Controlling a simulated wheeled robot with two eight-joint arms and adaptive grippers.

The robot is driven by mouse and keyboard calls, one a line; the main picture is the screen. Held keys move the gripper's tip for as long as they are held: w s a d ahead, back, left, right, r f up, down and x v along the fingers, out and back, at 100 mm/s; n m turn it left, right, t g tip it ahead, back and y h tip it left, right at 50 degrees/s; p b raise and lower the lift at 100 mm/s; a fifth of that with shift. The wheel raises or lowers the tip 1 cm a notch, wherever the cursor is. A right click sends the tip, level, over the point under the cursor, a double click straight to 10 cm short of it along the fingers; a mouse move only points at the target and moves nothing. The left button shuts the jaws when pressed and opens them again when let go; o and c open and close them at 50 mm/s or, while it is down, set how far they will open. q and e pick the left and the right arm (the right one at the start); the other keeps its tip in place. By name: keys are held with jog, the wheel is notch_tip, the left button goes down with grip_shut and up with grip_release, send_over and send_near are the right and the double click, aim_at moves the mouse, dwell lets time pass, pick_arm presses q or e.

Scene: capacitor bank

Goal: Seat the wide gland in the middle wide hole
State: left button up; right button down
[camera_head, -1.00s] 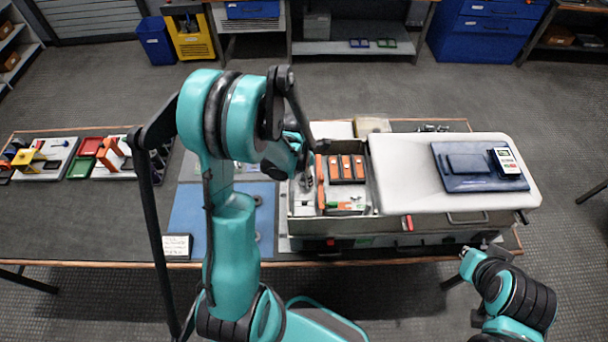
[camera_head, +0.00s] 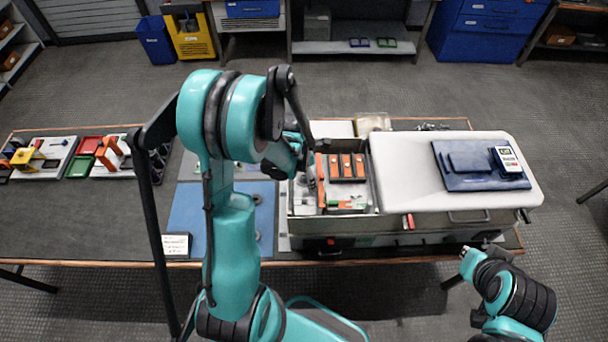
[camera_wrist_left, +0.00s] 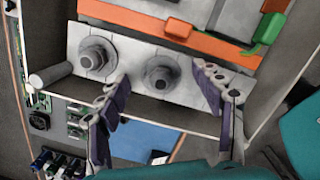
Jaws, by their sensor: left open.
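In the left wrist view, a pale panel strip (camera_wrist_left: 130,62) inside the open box carries two round grey glands. One gland (camera_wrist_left: 97,54) stands on the left part of the strip. The other gland (camera_wrist_left: 161,76) stands to its right, between the spread fingers of my left gripper (camera_wrist_left: 160,80). The fingers show gaps on both sides of it. I cannot tell how deep either gland sits. A grey cylinder (camera_wrist_left: 50,76) lies at the strip's left end. In the head view my left gripper (camera_head: 310,178) is inside the box, partly hidden by my arm. My right gripper (camera_head: 468,260) hangs in front of the table, its fingers unclear.
Orange blocks (camera_head: 347,167) fill the back of the box beside the strip. The box's front wall (camera_head: 345,227) and a white lid (camera_head: 400,180) with a blue tray (camera_head: 470,178) bound it. A blue mat (camera_head: 187,210) lies left. Green boards (camera_wrist_left: 75,120) show below the strip.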

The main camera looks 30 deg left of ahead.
pick_arm(q)
jog(key=shift+r, duration=0.1)
notch_tip(320, 180, up, 12)
jog(key=s, duration=0.1)
jog(key=shift+s+a, duration=0.15)
jog(key=shift+a, duration=0.15)
jog(key=shift+f, duration=0.2)
jog(key=s+d+f+m+t+b, duration=0.3)
jog(key=m+b, duration=0.5)
jog(key=m, duration=0.7)
jog(key=s+d+f+m+t+b, duration=0.3)
jog(key=s+d+f+m+b, duration=0.2)
jog(key=m, duration=1)
jog(key=s+d+b, duration=0.1)
jog(key=d+b, duration=0.2)
jog(key=shift+s+f+y+b, duration=0.3)
jog(key=shift+s+b, duration=0.05)
jog(key=shift+d, duration=0.1)
